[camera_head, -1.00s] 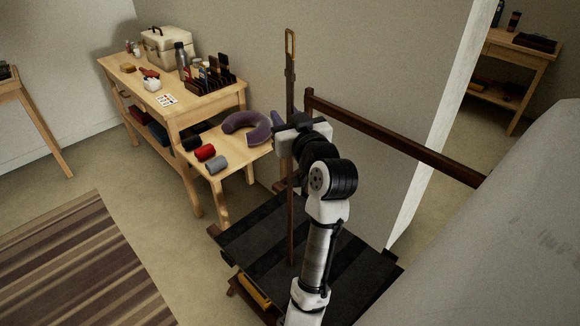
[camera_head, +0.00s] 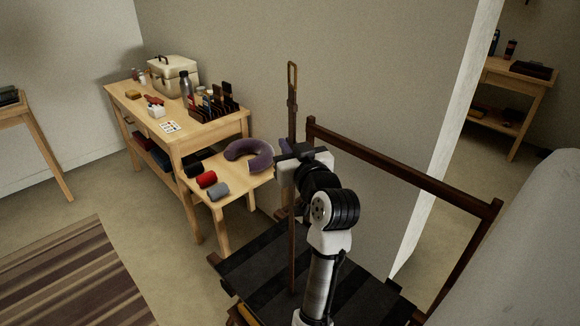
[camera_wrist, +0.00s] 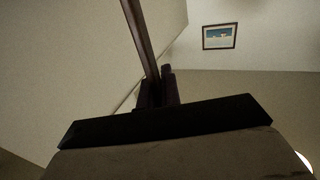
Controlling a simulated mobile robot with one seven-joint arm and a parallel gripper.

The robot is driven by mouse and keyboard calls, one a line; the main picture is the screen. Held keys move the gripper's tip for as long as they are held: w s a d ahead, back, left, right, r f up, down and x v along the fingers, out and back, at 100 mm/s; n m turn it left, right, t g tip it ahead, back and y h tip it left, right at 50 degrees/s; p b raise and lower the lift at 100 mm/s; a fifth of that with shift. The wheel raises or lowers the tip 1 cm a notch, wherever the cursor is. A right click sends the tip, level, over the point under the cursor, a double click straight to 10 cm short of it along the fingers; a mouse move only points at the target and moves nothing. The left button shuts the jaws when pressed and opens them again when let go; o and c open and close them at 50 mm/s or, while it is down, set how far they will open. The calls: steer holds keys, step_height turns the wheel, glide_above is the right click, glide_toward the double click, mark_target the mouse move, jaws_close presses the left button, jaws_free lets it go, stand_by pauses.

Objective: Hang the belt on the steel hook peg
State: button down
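The belt is a long brown strap with a brass buckle (camera_head: 292,76) at its top end. It stands near vertical, buckle up, with the strap running down past my gripper (camera_head: 292,156) over the dark luggage rack. In the wrist view the belt (camera_wrist: 141,40) runs up from between the dark fingers of my gripper (camera_wrist: 159,90), which are closed on it. My wrist hides part of the strap in the head view. I cannot make out the steel hook peg in either view.
A luggage rack (camera_head: 262,262) with dark straps and a brown wooden rail (camera_head: 400,170) stands below and right of my arm. A low wooden table (camera_head: 250,186) holds a purple neck pillow (camera_head: 250,154) and rolled items. The wall (camera_head: 390,90) is close behind.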

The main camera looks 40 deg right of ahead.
step_height(320, 180, up, 20)
steer(key=shift+b, duration=0.85)
